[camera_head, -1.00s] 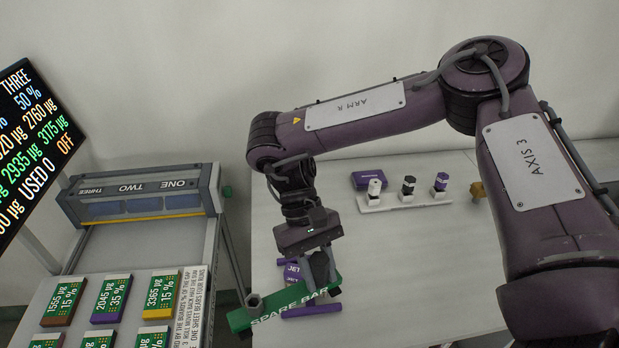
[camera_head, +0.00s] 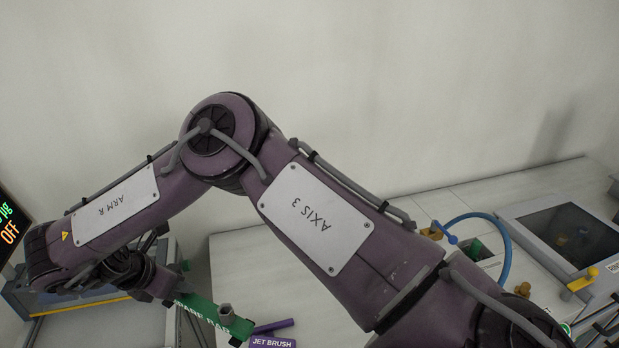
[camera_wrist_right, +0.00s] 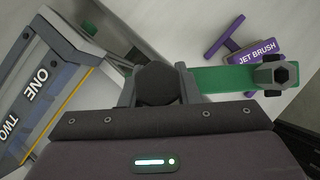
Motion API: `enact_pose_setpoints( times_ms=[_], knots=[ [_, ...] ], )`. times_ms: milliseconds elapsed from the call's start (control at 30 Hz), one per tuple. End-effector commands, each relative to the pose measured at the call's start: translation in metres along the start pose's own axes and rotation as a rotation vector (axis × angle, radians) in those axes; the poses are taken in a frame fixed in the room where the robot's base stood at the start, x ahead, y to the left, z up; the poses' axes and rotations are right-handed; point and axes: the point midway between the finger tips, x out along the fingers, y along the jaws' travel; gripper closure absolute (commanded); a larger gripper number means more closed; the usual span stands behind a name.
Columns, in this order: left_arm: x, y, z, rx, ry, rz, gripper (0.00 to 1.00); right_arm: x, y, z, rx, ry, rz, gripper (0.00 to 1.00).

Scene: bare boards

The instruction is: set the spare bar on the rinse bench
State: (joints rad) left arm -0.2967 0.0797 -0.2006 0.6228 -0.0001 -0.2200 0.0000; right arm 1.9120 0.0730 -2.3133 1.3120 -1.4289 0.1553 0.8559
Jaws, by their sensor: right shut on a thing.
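The spare bar (camera_head: 240,326) is a green bar with a partly hidden white label and a grey hexagonal knob near one end. My right gripper (camera_head: 168,298) is shut on its other end, at the lower left of the head view. In the right wrist view, my right gripper (camera_wrist_right: 157,88) has the green bar (camera_wrist_right: 222,79) between its fingers, sticking out to the right. The pale bench (camera_head: 240,258) lies behind and right of the bar. I cannot tell whether the bar touches anything below it. My left gripper is not in view.
A purple jet brush (camera_head: 272,342) lies right of the bar. A grey unit marked ONE and TWO (camera_wrist_right: 40,85) is at the left. A blue hose (camera_head: 505,250), a dark-windowed box (camera_head: 570,235) and small fittings are at the right. My right arm hides the bench's middle.

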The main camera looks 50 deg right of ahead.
Motion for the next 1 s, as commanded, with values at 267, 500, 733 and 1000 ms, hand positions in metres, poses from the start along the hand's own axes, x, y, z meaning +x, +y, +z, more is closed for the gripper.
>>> enact_pose_setpoints(
  times_ms=[267,500,733,1000],
  knots=[
    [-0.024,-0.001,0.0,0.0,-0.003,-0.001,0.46,0.016,0.023,0.084,-0.342,0.014,0.221,1.0],
    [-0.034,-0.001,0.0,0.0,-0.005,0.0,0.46,0.032,0.025,0.137,-0.506,0.009,0.321,1.0],
    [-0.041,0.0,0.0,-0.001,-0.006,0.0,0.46,0.042,0.019,0.176,-0.59,0.004,0.374,1.0],
    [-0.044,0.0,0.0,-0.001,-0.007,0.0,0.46,0.047,0.015,0.199,-0.638,0.002,0.407,1.0]
  ],
)
